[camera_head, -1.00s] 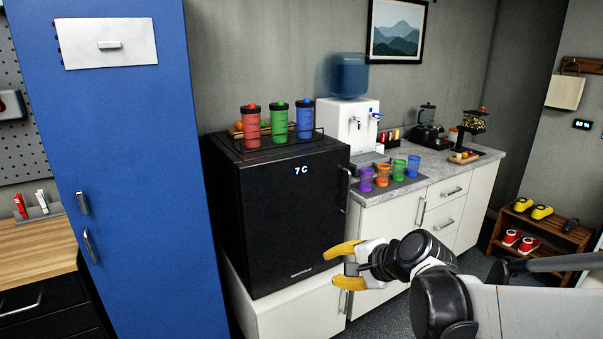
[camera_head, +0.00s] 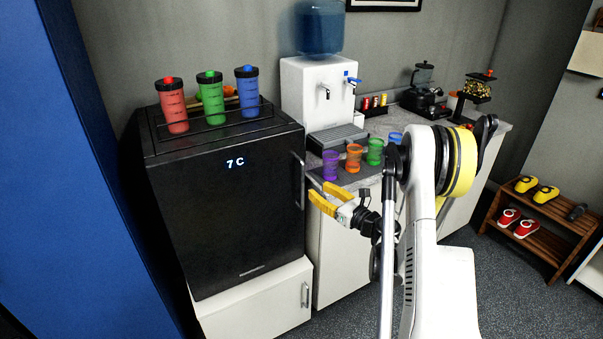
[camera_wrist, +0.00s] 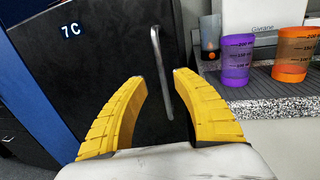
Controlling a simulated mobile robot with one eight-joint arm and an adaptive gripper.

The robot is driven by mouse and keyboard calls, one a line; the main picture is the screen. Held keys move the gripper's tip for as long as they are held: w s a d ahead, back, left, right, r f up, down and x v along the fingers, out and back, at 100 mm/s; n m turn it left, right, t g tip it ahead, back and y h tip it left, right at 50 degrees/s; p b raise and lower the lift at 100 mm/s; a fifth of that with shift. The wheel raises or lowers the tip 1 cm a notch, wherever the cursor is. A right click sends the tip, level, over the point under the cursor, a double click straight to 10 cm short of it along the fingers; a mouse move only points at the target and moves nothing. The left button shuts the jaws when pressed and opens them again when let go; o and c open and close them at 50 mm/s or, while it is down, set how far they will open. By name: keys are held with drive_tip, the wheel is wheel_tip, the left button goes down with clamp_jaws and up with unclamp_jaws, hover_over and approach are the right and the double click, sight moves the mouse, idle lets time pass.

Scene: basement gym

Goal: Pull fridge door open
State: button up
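The black mini fridge (camera_head: 235,205) stands on a white cabinet, its door shut and its display reading 7 C. Its vertical metal handle (camera_head: 299,181) is on the right side of the door. My gripper (camera_head: 316,193) is just right of the handle with its yellow fingers pointing at the fridge. In the wrist view my gripper (camera_wrist: 160,75) is open and empty. There the handle (camera_wrist: 161,72) shows ahead, in line with the gap between the fingertips. It does not look gripped; the exact distance is hard to tell.
A rack with red, green and blue shaker bottles (camera_head: 210,98) sits on the fridge. Right of it, the counter holds a water dispenser (camera_head: 318,93) and several coloured cups (camera_head: 354,158). A blue locker (camera_head: 62,180) stands close on the left. A shoe rack (camera_head: 520,238) is at right.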

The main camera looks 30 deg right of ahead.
drive_tip(key=b+x, duration=0.2)
drive_tip(key=x, duration=0.6)
drive_tip(key=shift+w, duration=0.2)
clamp_jaws()
